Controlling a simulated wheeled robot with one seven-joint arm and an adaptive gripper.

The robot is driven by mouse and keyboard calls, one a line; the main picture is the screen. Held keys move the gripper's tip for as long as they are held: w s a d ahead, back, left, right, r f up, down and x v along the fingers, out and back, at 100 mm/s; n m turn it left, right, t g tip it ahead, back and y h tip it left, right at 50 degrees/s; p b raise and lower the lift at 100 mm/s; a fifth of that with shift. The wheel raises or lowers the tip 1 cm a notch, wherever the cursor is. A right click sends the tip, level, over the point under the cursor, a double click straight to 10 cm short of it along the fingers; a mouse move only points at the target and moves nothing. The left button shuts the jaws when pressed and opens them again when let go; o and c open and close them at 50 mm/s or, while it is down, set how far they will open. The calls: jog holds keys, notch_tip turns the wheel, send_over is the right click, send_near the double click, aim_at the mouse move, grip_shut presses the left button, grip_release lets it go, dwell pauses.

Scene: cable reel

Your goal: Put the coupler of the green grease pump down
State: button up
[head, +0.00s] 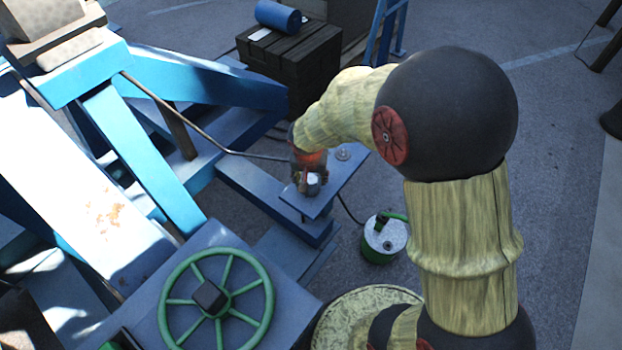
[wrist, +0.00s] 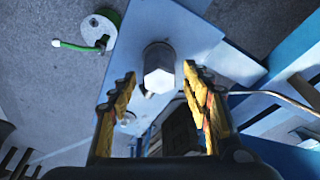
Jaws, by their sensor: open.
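A silver hexagonal piece, which looks like the coupler (wrist: 158,72), stands on a blue plate (wrist: 185,25) in the wrist view. My gripper (wrist: 159,78) is open, with one yellow finger on each side of the piece and a visible gap to both. In the head view my gripper (head: 309,184) points down over the end of the blue plate (head: 330,190), and the silver piece (head: 313,179) shows just at its tips. The green grease pump (head: 384,238), with a pale lid and green handle, stands on the ground to the right; it also shows in the wrist view (wrist: 98,32).
A small round disc (head: 343,153) lies on the plate near my gripper. A bent metal rod (head: 205,130) runs close by on the left. A green handwheel (head: 217,300) is at the front left. A dark crate (head: 290,60) bears a blue roll (head: 278,16).

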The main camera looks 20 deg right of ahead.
jog(key=s+r+n+t+p, duration=0.1)
jog(key=s+r, duration=0.4)
jog(key=r, duration=0.6)
jog(key=s+r+n+p, duration=0.1)
jog(key=s+r, duration=0.4)
jog(key=r, duration=0.6)
jog(key=s+r+n+t, duration=0.1)
jog(key=s+r, duration=0.2)
jog(key=s, duration=0.3)
jog(key=s+r+n+y, duration=0.1)
jog(key=s+r+n, duration=0.1)
jog(key=s, duration=0.4)
jog(key=shift+d+r+t, duration=0.15)
jog(key=shift+r+t, duration=0.25)
jog(key=shift+r, duration=0.1)
